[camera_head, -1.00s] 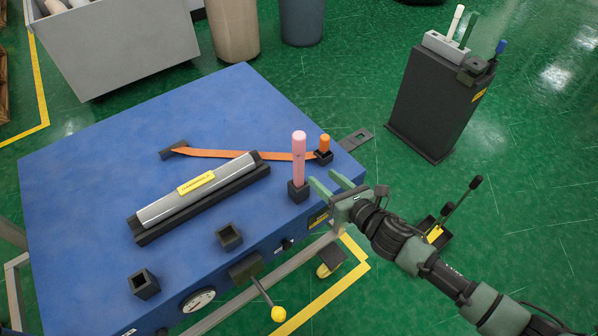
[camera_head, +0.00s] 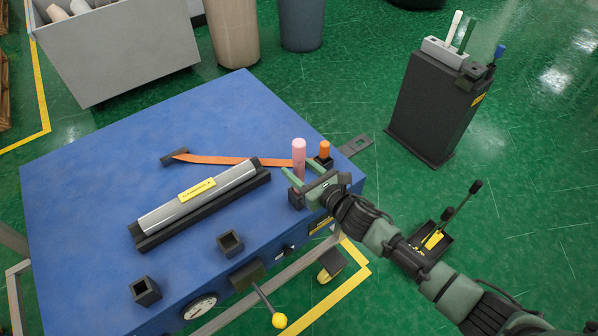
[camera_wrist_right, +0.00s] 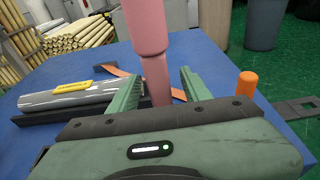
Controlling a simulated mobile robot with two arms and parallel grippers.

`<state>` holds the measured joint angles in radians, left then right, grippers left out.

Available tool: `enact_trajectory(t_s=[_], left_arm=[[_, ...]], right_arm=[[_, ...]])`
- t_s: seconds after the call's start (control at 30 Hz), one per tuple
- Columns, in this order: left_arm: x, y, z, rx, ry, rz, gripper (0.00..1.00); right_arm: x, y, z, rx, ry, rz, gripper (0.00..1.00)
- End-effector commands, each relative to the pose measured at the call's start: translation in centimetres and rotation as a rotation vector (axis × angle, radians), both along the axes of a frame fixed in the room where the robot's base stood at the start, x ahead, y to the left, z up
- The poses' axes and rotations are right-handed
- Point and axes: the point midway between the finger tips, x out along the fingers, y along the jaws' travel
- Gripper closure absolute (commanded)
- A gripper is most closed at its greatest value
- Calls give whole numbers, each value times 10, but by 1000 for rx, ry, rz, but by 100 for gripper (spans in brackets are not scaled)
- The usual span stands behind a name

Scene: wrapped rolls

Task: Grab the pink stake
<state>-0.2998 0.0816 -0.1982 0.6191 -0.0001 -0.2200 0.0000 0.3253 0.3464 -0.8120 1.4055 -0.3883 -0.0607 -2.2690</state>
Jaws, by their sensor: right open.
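The pink stake (camera_head: 299,158) stands upright in a small black socket (camera_head: 296,199) near the right corner of the blue table (camera_head: 110,160). My right gripper (camera_head: 300,178) is open around the stake, with one green finger on each side of it. In the right wrist view the stake (camera_wrist_right: 153,60) rises between the two fingers (camera_wrist_right: 157,88), with gaps on both sides. Its foot is hidden there behind my gripper's body. My left gripper is not in view.
An orange stake (camera_head: 324,150) stands close to the right. An orange strap (camera_head: 225,160) runs behind, and a silver roll (camera_head: 160,213) lies to the left. Two empty black sockets (camera_head: 230,242) (camera_head: 145,291) sit near the front edge. A dark stand (camera_head: 432,110) is on the floor at right.

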Motion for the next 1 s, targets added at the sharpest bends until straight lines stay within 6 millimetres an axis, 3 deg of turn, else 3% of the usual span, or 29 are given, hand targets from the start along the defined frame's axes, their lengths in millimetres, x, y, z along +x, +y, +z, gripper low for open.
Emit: enact_trajectory(t_s=[0.1, 0.27, 0.73, 1.0], left_arm=[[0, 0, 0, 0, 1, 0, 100], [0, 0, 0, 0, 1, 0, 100], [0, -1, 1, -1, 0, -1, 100], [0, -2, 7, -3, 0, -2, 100]], right_arm=[[0, 0, 0, 1, 1, 0, 55], [0, 0, 0, 1, 1, 0, 99], [0, 0, 6, 2, -2, 0, 100], [1, 0, 42, 0, -8, 2, 100]])
